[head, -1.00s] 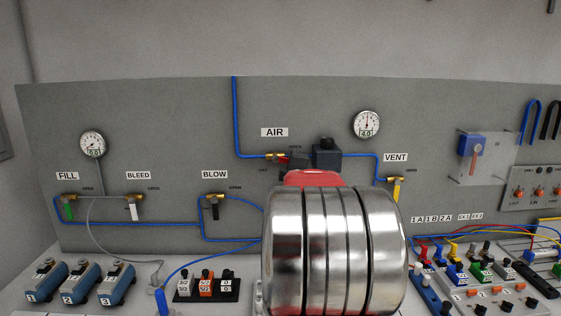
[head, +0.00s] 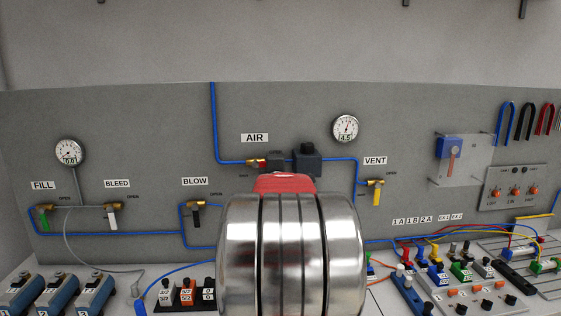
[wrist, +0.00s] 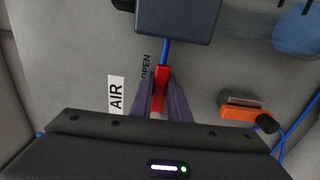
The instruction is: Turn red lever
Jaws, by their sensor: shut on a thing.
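The red lever (wrist: 162,84) shows in the wrist view, between the two dark fingers of my gripper (wrist: 164,90), which are shut on it. It lies roughly in line with the blue pipe that runs to the dark box (wrist: 178,18). The word OPEN is beside it and the AIR label (wrist: 116,95) is to its left. In the head view, the brass AIR valve (head: 253,161) shows just left of my gripper (head: 272,160); the lever itself is mostly hidden there.
A gauge (head: 346,127) reading 4.5 is up and right of the AIR valve. The VENT valve with a yellow lever (head: 376,190) is to the right. FILL, BLEED and BLOW valves are at left. Blocks and wired parts crowd the bench below.

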